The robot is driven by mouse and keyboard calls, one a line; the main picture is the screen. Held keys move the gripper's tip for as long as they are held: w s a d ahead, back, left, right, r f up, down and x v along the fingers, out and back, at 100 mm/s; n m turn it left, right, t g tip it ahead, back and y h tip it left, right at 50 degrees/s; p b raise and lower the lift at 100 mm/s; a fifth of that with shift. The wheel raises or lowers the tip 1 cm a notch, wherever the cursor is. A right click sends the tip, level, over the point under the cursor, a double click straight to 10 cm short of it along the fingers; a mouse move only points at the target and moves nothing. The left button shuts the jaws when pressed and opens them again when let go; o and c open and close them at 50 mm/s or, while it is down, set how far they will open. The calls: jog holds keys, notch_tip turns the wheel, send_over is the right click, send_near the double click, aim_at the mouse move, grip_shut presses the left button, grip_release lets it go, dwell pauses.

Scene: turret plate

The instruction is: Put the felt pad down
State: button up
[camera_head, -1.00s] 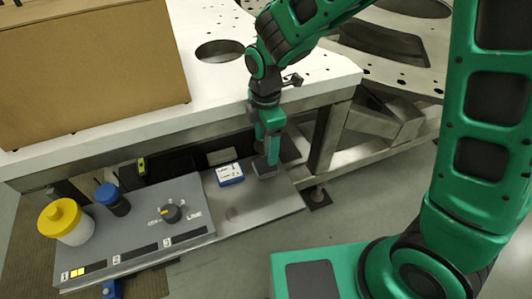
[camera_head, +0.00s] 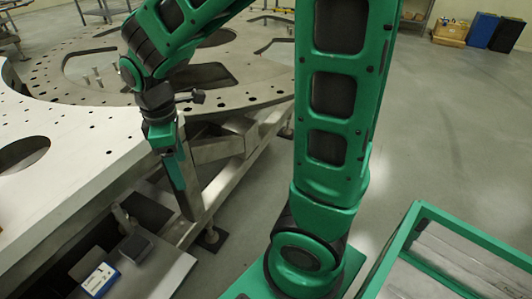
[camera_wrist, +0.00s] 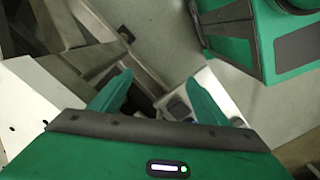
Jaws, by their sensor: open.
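The felt pad appears to be the dark grey block (camera_head: 135,247) lying on the low grey shelf under the table in the head view. A dark grey piece (camera_wrist: 178,108), probably the same pad, shows between the fingers in the wrist view. My gripper (camera_head: 180,186) points down beside the table leg, up and to the right of the pad in the head view and apart from it. In the wrist view my two green fingers (camera_wrist: 157,97) are spread with nothing held between them.
A blue and white box (camera_head: 101,279) lies left of the pad on the shelf (camera_head: 165,275). The metal table leg (camera_head: 190,190) stands close to my gripper. The big holed plate (camera_head: 80,150) is above. A green-framed cart (camera_head: 420,210) is at right.

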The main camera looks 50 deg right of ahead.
jog(key=s+d+r+m, duration=0.1)
jog(key=s+d+m, duration=0.7)
jog(key=s, duration=0.1)
jog(key=s+d+r+m, duration=0.2)
jog(key=s+d+m, duration=0.7)
jog(key=s, duration=0.1)
jog(key=shift+d+r+m+y, duration=0.2)
jog(key=shift+r+m+y, duration=0.1)
jog(key=shift+w+f, duration=0.25)
jog(key=shift+w, duration=0.4)
jog(key=shift+o, duration=0.5)
